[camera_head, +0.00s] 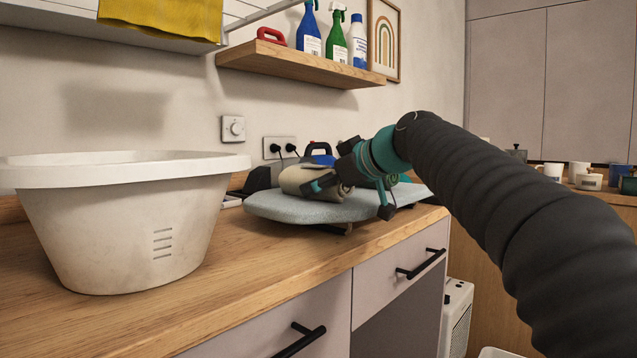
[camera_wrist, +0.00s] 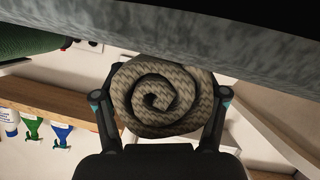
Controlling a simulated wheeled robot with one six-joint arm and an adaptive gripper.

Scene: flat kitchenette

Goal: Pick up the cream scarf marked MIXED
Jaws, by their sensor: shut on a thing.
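A rolled cream-beige knitted scarf (camera_head: 299,179) lies at the left part of the grey ironing board (camera_head: 282,208). In the wrist view the scarf's spiral end (camera_wrist: 158,98) fills the middle, between the two fingers. My gripper (camera_head: 349,196) is shut on it, one finger on each side; the gripper also shows in the wrist view (camera_wrist: 160,108). The scarf is at board level; whether it touches the board I cannot tell. No MIXED mark is readable. A green rolled thing (camera_head: 386,181) lies behind my gripper, partly hidden; it also shows in the wrist view (camera_wrist: 30,38).
A large white basin (camera_head: 135,225) stands left on the wooden counter (camera_head: 240,262). An iron (camera_head: 318,155) with a dark handle is behind the scarf. A shelf (camera_head: 300,66) with bottles hangs above.

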